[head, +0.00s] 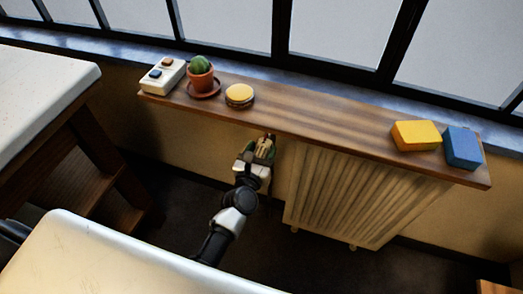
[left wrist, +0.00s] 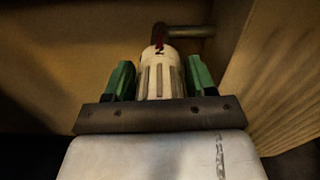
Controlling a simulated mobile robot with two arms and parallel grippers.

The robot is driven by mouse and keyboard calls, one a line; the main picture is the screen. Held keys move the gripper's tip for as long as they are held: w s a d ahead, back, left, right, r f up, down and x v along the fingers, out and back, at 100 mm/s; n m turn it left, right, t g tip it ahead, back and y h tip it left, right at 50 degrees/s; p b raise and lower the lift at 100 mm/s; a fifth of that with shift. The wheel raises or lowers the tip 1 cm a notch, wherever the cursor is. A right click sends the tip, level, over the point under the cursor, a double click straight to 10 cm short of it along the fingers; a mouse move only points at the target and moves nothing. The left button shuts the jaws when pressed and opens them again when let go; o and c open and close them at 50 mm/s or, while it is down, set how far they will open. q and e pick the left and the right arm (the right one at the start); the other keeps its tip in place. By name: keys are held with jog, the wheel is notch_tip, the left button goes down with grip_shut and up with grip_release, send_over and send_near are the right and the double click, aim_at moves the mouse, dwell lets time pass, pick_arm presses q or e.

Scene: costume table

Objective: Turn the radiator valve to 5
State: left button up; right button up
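The radiator valve (left wrist: 160,77) is a ribbed whitish knob in the left wrist view, with a red mark and a dark figure that looks like 2 at its far end. My left gripper (left wrist: 160,80) has one green finger on each side of the knob, very close to it. I cannot tell whether the fingers press on it or leave a thin gap. In the head view my left gripper (head: 264,150) is at the left end of the radiator (head: 350,195), below the shelf, and largely hides the knob. My right gripper is not in view.
A wooden shelf (head: 320,118) runs above the radiator. On it are a white switch box (head: 163,76), a potted cactus (head: 201,74), a round yellow-topped tin (head: 239,96), a yellow block (head: 416,135) and a blue block (head: 463,148).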

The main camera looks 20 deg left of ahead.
pick_arm(q)
jog(key=c, duration=0.5)
jog(key=shift+c, duration=0.2)
